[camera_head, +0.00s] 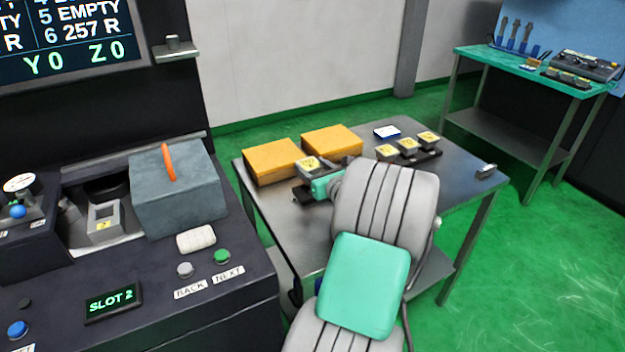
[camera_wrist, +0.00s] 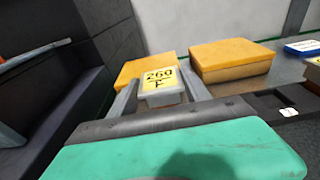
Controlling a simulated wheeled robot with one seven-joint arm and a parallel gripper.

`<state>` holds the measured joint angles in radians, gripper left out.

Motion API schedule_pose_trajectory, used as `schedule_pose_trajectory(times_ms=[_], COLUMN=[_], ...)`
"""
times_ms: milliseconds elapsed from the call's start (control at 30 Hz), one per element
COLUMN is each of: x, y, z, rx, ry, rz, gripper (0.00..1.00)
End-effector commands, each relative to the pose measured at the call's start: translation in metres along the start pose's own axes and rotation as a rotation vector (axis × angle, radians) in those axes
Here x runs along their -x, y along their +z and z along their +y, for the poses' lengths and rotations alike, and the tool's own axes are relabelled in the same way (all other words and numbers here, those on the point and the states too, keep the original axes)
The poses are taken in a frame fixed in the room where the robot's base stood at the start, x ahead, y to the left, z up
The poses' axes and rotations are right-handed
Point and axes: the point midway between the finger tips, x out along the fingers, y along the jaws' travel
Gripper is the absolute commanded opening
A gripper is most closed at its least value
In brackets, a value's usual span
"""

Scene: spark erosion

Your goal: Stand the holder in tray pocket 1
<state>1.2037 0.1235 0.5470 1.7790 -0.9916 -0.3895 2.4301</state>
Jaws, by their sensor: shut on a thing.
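A small grey holder with a yellow top label reading 260 F (camera_wrist: 161,80) is between the two fingers of my gripper (camera_wrist: 160,98). In the head view the holder (camera_head: 308,164) shows at the left part of the metal table, in front of the orange boxes. My gripper (camera_head: 322,184) is shut on it. The holder looks upright; its underside is hidden, so I cannot tell whether it touches anything. The black tray (camera_head: 428,157) holds several yellow-labelled holders at its right end. Its near part, with an empty pocket and a small white label, shows at the right of the wrist view (camera_wrist: 268,102).
Two orange boxes (camera_head: 271,160) (camera_head: 332,139) stand behind the holder. A blue-and-white card (camera_head: 386,132) and a small metal block (camera_head: 486,171) lie on the table (camera_head: 462,182). The dark machine console (camera_head: 235,290) is at the left. A green-topped bench (camera_head: 480,55) stands farther back.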

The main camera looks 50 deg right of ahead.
Motion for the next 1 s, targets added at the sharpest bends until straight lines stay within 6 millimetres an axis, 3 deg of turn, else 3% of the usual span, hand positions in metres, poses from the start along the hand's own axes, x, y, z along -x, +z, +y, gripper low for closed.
schedule_pose_trajectory(times_ms=[200,567,600,833,1000], x=[-0.006,-0.007,-0.006,-0.006,-0.006], y=[-0.031,-0.035,-0.036,-0.036,-0.036], z=[-0.002,-0.002,-0.001,-0.001,-0.001], rx=[0.0,0.0,-0.001,-0.001,-0.001], ry=[0.0,0.0,0.0,0.0,0.0], rz=[-0.002,-0.002,0.002,0.001,0.001], gripper=[0.0,0.0,0.59,0.78,0.78])
